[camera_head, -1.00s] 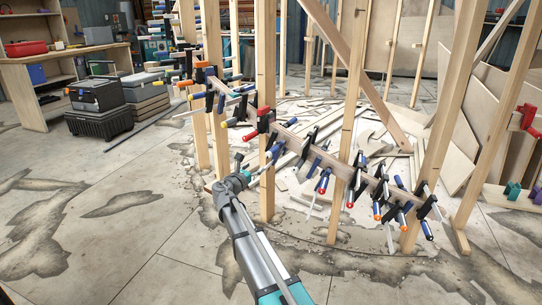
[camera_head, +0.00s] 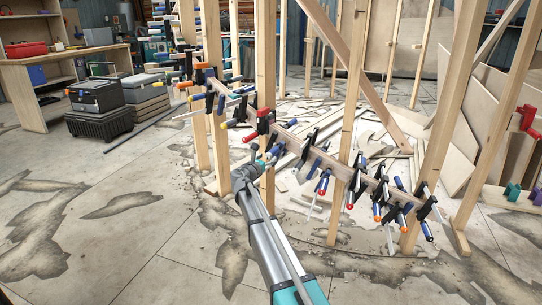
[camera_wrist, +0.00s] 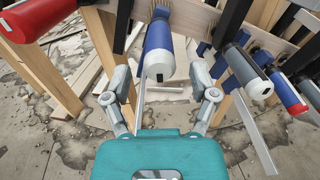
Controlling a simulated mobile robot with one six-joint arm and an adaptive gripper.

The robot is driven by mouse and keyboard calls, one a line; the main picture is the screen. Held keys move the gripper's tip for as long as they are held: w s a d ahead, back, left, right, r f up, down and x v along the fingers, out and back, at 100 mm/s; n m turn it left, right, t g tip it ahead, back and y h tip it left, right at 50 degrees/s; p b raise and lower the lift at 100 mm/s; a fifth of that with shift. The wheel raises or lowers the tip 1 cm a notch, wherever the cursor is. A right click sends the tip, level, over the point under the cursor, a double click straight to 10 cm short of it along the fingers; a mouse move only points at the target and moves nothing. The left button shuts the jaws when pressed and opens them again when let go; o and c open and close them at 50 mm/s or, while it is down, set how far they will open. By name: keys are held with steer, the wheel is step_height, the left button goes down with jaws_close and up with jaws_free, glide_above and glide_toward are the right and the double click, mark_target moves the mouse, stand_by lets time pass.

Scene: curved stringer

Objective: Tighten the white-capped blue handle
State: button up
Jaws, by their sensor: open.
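A blue handle with a white cap (camera_wrist: 158,52) is at the upper middle of the wrist view, its cap end facing me. It hangs from a clamp on the curved wooden stringer (camera_head: 333,160). My gripper (camera_wrist: 160,78) is open, with one finger on each side of the white cap. I cannot tell whether either finger touches it. In the head view my gripper (camera_head: 263,167) is small and close to the clamps just below the red clamp.
A red handle (camera_wrist: 38,17) is at the upper left of the wrist view, and a red-capped blue handle (camera_wrist: 287,92) is at the right. Wooden posts (camera_head: 265,90) stand close by. Several more clamps line the stringer. The floor at left is mostly clear.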

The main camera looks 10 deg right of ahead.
mark_target(274, 152)
steer(key=shift+x, duration=1.9)
jaws_close()
